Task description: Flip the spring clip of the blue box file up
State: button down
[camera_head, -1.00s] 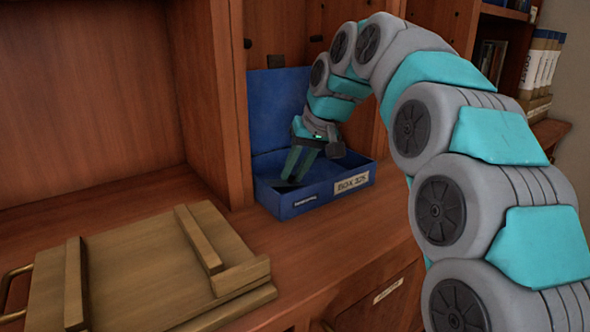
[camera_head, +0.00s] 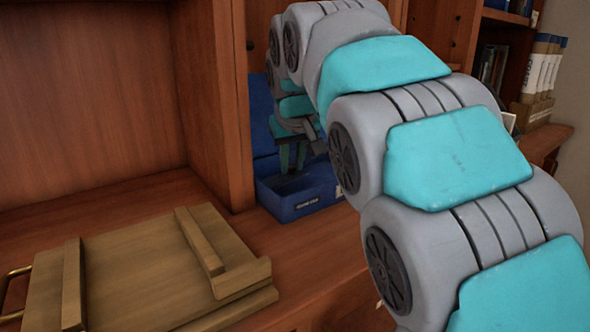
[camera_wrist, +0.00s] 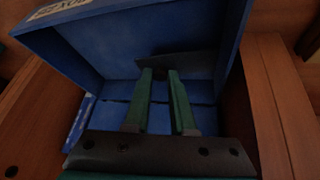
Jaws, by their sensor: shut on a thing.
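The blue box file (camera_head: 312,199) stands open on the wooden shelf, its lid (camera_head: 261,120) raised at the back. It fills the upper part of the wrist view (camera_wrist: 90,35). My gripper (camera_head: 292,170) reaches down into the box. In the wrist view its two green fingers (camera_wrist: 161,75) are close together, with their tips on the dark flat spring clip (camera_wrist: 195,62). The clip lies inside the box, and its gripped edge is partly hidden by the fingers. The exact tilt of the clip is hard to tell. My arm hides the box's right side in the head view.
An upright wooden partition (camera_head: 215,100) stands just left of the box. The shelf at the back left is clear.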

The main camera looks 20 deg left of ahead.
jog(key=shift+s+a+r+n+t+h+b, duration=0.15)
jog(key=shift+s+a+r+t+h+b, duration=0.1)
jog(key=shift+s+r+t+h, duration=0.25)
jog(key=shift+s+a+r+n+t+h+b, duration=0.1)
jog(key=shift+a+r+n+t+h+b, duration=0.1)
jog(key=shift+t+h, duration=0.35)
jog(key=c, duration=0.7)
grip_release()
jog(key=shift+c, duration=0.2)
jog(key=shift+r, duration=0.1)
jog(key=v, duration=0.7)
jog(key=shift+s+d+r, duration=0.15)
jog(key=shift+s+r, duration=0.05)
jog(key=shift+s, duration=0.1)
